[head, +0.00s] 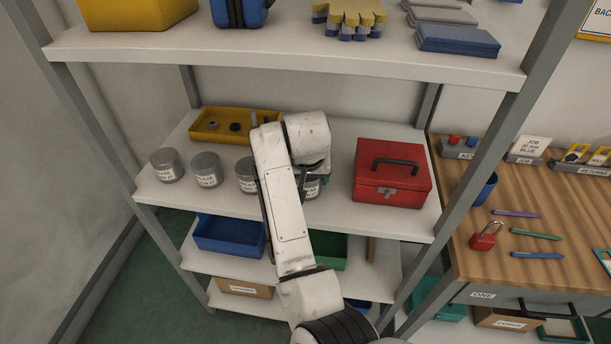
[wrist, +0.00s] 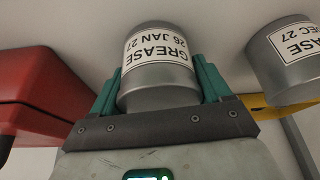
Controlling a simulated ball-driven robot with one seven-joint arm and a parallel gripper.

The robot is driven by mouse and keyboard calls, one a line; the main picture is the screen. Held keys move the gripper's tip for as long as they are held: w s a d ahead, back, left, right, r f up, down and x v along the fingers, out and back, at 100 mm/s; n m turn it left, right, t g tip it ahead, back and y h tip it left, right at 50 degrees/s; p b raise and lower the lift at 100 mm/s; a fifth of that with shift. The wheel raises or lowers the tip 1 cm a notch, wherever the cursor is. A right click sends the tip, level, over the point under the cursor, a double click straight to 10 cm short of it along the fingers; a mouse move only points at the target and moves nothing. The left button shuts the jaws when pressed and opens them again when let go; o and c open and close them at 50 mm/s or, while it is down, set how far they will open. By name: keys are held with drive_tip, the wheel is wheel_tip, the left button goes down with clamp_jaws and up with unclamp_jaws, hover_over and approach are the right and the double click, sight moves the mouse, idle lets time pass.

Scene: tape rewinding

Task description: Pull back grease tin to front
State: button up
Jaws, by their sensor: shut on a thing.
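A grey metal grease tin (wrist: 158,75) with a white label fills the middle of the wrist view. Its label reads upside down there, "GREASE" with a date ending "JAN 27". My gripper (wrist: 160,88) is shut on this tin, with one teal finger on each side. In the head view the same tin (head: 312,188) is on the middle shelf, mostly hidden behind my arm. More grey tins stand in a row to its left: one at the far left (head: 167,166), one beside it (head: 206,171), and one partly covered by my arm (head: 246,176).
A red toolbox (head: 391,174) stands close to the right of the held tin. A yellow tray (head: 208,131) lies behind the tins. A neighbouring tin (wrist: 288,62) shows in the wrist view. The upper shelf (head: 290,62) overhangs at the back, and posts flank the rack.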

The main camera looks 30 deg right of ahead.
drive_tip(key=shift+s+a, duration=0.1)
drive_tip(key=shift+s, duration=0.1)
drive_tip(key=o, duration=1.1)
drive_tip(key=shift+o, duration=0.2)
drive_tip(key=v, duration=0.7)
drive_tip(key=shift+a+r, duration=0.1)
drive_tip(key=shift+r, duration=0.1)
